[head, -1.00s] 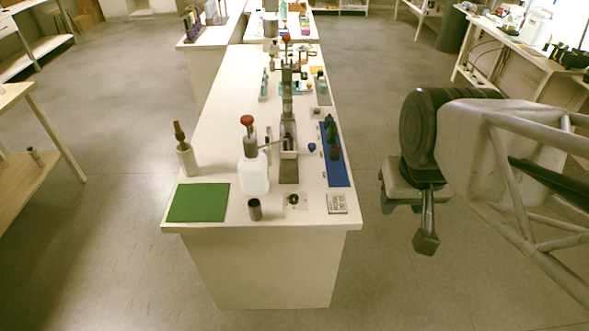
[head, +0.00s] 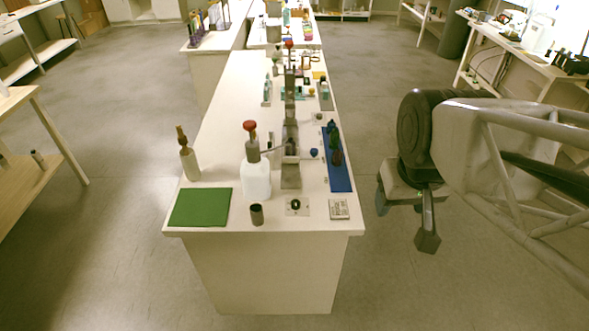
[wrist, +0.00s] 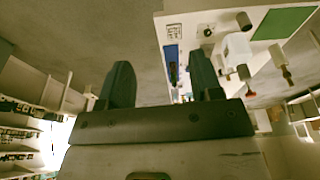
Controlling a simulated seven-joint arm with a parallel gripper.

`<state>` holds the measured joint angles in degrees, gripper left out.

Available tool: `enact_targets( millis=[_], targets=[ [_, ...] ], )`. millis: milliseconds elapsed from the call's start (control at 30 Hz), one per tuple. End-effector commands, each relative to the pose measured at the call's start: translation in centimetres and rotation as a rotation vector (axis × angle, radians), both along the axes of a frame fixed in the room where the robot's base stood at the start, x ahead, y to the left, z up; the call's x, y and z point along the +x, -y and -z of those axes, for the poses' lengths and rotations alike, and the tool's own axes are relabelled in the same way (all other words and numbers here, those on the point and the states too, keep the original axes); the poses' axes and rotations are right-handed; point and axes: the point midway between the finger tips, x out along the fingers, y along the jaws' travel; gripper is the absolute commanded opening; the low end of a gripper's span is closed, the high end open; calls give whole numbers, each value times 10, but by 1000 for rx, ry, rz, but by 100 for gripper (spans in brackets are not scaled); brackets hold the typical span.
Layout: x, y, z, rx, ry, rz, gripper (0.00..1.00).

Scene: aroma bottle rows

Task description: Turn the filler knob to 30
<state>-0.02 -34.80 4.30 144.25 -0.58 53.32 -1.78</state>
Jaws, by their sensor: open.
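A small black round knob (head: 296,205) sits on a pale square plate near the front edge of the white table. It also shows in the wrist view (wrist: 208,32), upside down at the top. Its pointer and scale are too small to read. My gripper (head: 404,219) is off the right side of the table, apart from the knob. In the wrist view my gripper (wrist: 162,75) is open, with two dark fingers wide apart and nothing between them.
A white bottle with a red-topped pump (head: 256,180) stands behind and left of the knob. A dark cup (head: 257,215), a green mat (head: 201,207) and a small printed block (head: 339,209) are nearby. A blue tray (head: 340,178) holds dark bottles. Open floor lies under my gripper.

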Motion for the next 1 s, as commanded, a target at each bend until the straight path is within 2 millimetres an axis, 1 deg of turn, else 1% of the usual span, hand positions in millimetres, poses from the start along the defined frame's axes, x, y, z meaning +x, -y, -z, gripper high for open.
enact_targets(
  millis=[167,467,667,1000],
  targets=[
    [26,-6,7,-19,-20,-108,59],
    [82,-22,25,-61,-54,-359,59],
    [120,-36,43,-86,-73,-531,59],
    [180,-62,84,-122,-106,-823,59]
  ],
)
